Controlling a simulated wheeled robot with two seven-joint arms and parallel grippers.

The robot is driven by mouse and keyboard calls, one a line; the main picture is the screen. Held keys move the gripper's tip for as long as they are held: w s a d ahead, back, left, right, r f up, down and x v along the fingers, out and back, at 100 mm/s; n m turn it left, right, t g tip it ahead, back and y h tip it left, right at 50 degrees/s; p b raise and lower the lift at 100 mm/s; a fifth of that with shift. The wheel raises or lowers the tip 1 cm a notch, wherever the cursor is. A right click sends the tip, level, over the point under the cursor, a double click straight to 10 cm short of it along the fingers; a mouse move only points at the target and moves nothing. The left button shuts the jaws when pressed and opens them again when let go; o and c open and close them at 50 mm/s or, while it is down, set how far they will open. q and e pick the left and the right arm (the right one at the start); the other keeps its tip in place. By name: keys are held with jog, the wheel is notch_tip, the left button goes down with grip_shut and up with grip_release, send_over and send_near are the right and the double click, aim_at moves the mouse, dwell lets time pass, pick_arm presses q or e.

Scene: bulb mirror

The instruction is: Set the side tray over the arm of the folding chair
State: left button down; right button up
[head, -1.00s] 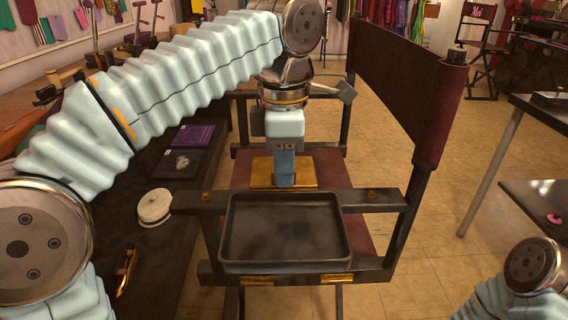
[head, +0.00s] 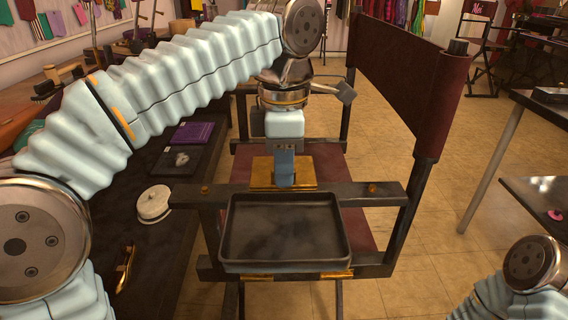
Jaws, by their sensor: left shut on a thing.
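The side tray (head: 284,268) is a dark rectangular tray with a raised rim, with a brass-coloured plate (head: 262,172) behind it. The folding chair has a dark red back (head: 405,85), a dark red seat (head: 330,160) and a near dark arm (head: 372,197) running left to right. The tray hangs on the near side of this arm, and the brass plate shows on the far side. My left gripper (head: 285,180) points down and is shut at the brass plate. Its fingertips are partly hidden. My right gripper is out of view; only part of my right arm shows at lower right.
A dark bench (head: 165,235) on the left holds a round white object (head: 154,203), a purple item (head: 194,133) and a brass piece (head: 124,270). A dark table (head: 535,112) stands at the right. Tiled floor lies open behind the chair.

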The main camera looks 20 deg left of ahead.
pick_arm(q)
jog(key=shift+f+b, duration=1.05)
jog(key=shift+f, duration=0.45)
jog(key=c, duration=1.1)
grip_release()
jog(key=shift+c, duration=0.2)
notch_tip(320, 180, up, 5)
jog(key=p, duration=0.5)
jog(key=shift+r+p, duration=0.15)
jog(key=shift+p, duration=0.2)
jog(key=shift+r+p, duration=0.3)
jog(key=shift+r, duration=0.55)
